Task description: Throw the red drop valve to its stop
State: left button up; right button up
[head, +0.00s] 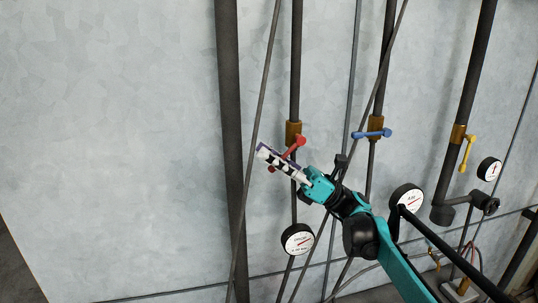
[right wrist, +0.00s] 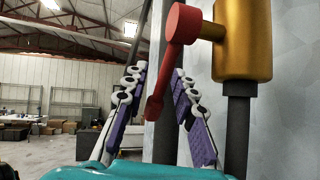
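The red drop valve's lever (head: 293,146) sits on a brass valve body (head: 293,129) on a dark vertical pipe. In the right wrist view the red lever (right wrist: 174,52) slants down and left from the brass body (right wrist: 243,40). My right gripper (head: 268,153) is at the lever in the head view. In the right wrist view its two purple-padded fingers (right wrist: 160,82) stand apart, with the lever's lower end between them. Gaps show on both sides of the lever there, and I see no clear contact. My left gripper is not in view.
A blue-handled valve (head: 372,134) and a yellow-handled valve (head: 467,153) are on pipes to the right. Round gauges (head: 298,239) hang lower down. A thick dark pipe (head: 230,130) and thin slanted rods run close to my right gripper. The pale wall at left is clear.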

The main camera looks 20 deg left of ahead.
jog(key=v, duration=1.1)
jog(key=shift+w+d+f, duration=0.25)
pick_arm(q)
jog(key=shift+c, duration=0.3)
